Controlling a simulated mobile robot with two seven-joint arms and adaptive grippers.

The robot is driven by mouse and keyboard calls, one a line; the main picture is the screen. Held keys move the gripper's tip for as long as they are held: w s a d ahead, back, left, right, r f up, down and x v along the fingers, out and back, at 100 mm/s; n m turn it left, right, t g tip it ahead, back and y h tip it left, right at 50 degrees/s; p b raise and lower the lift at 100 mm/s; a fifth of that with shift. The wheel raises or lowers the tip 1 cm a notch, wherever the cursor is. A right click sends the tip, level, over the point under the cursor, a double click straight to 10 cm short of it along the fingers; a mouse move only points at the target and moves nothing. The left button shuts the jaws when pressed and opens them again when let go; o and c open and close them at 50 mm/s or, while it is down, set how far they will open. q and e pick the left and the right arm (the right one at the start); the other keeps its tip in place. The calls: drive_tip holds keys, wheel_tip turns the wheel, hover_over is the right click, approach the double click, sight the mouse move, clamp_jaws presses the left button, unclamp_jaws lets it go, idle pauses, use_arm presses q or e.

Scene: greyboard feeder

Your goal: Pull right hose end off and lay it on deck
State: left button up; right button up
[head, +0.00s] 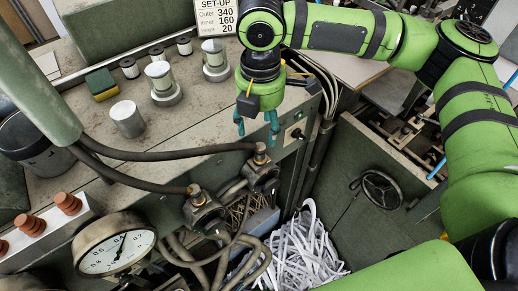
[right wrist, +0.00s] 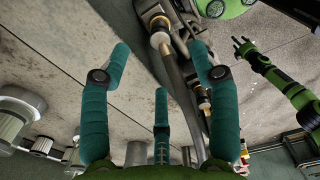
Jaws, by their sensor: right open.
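The right hose end (head: 243,147) meets a brass-topped fitting (head: 260,154) at the front edge of the grey deck (head: 200,125). The left hose end (head: 178,190) meets a second fitting (head: 195,191) lower left. My right gripper (head: 257,124) points down above and just behind the right fitting, apart from it. Its teal fingers (right wrist: 160,85) are spread with nothing between them in the right wrist view. There the nearer brass fitting (right wrist: 160,38), apparently the right one, lies beyond the fingers. My left gripper (right wrist: 243,46) shows small there, fingers apart and empty.
Metal cylinders (head: 128,119), thread-like spools (head: 184,45) and a yellow-green sponge (head: 102,84) stand on the deck. A pressure gauge (head: 118,250) is at lower left. White paper strips (head: 305,250) fill a space below. Bare deck lies between the cylinders and the hoses.

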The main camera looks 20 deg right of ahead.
sight(260, 146)
wheel_tip(260, 146, down, 4)
drive_tip(key=b, duration=0.4)
drive_tip(key=shift+f, duration=0.25)
drive_tip(key=shift+s+f, duration=0.1)
drive_tip(key=shift+f, duration=1.75)
drive_tip(key=shift+p, duration=0.45)
drive_tip(key=shift+p, duration=0.65)
